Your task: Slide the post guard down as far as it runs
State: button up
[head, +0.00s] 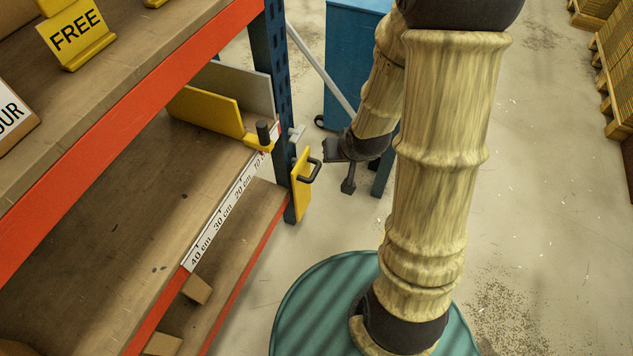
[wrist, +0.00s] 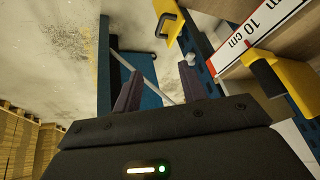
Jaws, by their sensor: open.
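The post guard (head: 301,186) is a yellow plate with a black bar handle, on the blue rack post (head: 281,100) at the level of the ruled shelf. In the wrist view the guard (wrist: 165,14) is at the top, beyond the fingers and partly cut off by the frame. My gripper (head: 343,170) is to the right of the guard's handle, with a gap between them. Its two dark fingers (wrist: 157,90) stand apart with nothing between them. The guard's back and its fit on the post are hidden.
A yellow slider with a black knob (head: 258,138) sits on the shelf's centimetre scale (head: 220,215), near the post. A yellow divider (head: 206,110) stands behind it. A blue cabinet (head: 350,60) stands beyond my arm. Open floor lies right of the rack.

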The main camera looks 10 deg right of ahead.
aim_at(316, 171)
jog(key=w+a+f+m+t+y+b, duration=0.2)
jog(key=w+f+m+t+b, duration=0.1)
jog(key=f+b, duration=0.9)
jog(key=w+a+f+m+t+y+b, duration=0.1)
jog(key=w+f+m+t+y+b, duration=0.15)
jog(key=f+b, duration=1.05)
jog(key=s+d+f+m+t+h+b, duration=0.1)
jog(key=d+f+m+t+b, duration=0.3)
jog(key=f+m+t+b, duration=0.4)
notch_tip(316, 171, down, 5)
jog(key=m+h, duration=0.1)
jog(key=m, duration=0.2)
jog(key=shift+s, duration=0.25)
jog(key=shift+f+h+b, duration=0.1)
jog(key=shift+h+b, duration=0.15)
jog(key=shift+b, duration=0.05)
jog(key=w+b, duration=0.2)
jog(key=w, duration=0.3)
jog(key=w+a+r+b, duration=0.1)
jog(key=w+b, duration=0.2)
jog(key=w, duration=0.3)
jog(key=w+a+r+b, duration=0.1)
jog(key=w+b, duration=0.2)
jog(key=w, duration=0.3)
jog(key=shift+a+r, duration=0.2)
jog(key=shift+a, duration=0.05)
